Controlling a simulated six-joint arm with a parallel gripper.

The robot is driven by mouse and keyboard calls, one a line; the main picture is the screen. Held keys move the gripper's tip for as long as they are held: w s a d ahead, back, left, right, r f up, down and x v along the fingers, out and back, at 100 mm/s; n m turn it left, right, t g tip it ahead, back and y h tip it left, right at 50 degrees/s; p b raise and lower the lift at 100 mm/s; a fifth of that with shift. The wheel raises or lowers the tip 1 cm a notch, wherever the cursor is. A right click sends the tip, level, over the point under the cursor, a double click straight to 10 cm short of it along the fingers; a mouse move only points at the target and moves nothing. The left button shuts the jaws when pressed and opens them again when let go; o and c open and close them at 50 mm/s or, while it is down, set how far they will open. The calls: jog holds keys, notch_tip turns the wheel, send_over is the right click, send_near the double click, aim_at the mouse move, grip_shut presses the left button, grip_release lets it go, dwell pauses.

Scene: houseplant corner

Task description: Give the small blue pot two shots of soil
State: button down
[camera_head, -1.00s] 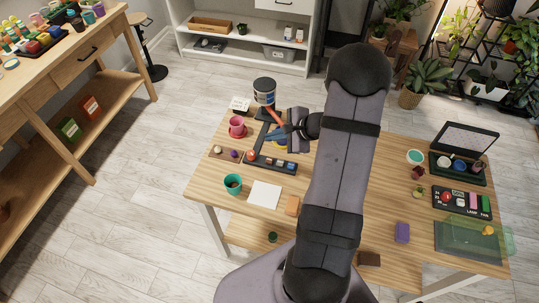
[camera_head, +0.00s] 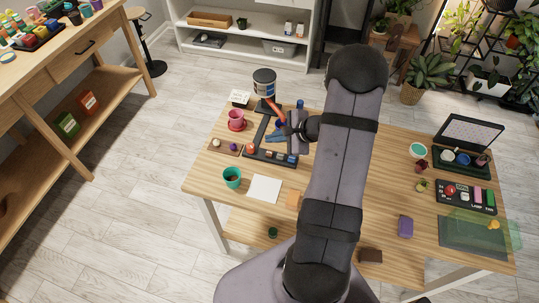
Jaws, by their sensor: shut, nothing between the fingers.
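A dark canister with a pale label (camera_head: 264,82) stands at the table's far edge, with an orange-red lever-like part (camera_head: 275,110) sloping down from it towards my gripper. My gripper (camera_head: 283,130) is shut and empty beside the lower end of this part; I cannot tell whether they touch. A blue thing (camera_head: 274,137) shows just left of my gripper, partly hidden; I cannot tell whether it is the small blue pot. Another small blue thing (camera_head: 300,104) stands behind my gripper. Any soil in either blue thing is not visible.
A black tray (camera_head: 268,158) with several small items lies in front of my gripper. White paper (camera_head: 265,189) lies nearer. My arm hides the table's middle.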

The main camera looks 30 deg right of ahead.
aim_at(273, 154)
jog(key=shift+f+b, duration=1.65)
jog(key=shift+f, duration=0.45)
jog(key=shift+f, duration=0.1)
dwell(0.5)
jog(key=shift+f+b, duration=0.3)
jog(key=shift+b, duration=0.3)
jog(key=shift+f+b, duration=0.5)
jog(key=shift+b, duration=0.2)
dwell(0.7)
jog(key=shift+r, duration=0.15)
jog(key=shift+r+p, duration=0.6)
jog(key=shift+r, duration=0.2)
jog(key=shift+r, duration=0.1)
jog(key=shift+r+p, duration=1.65)
jog(key=shift+r, duration=0.75)
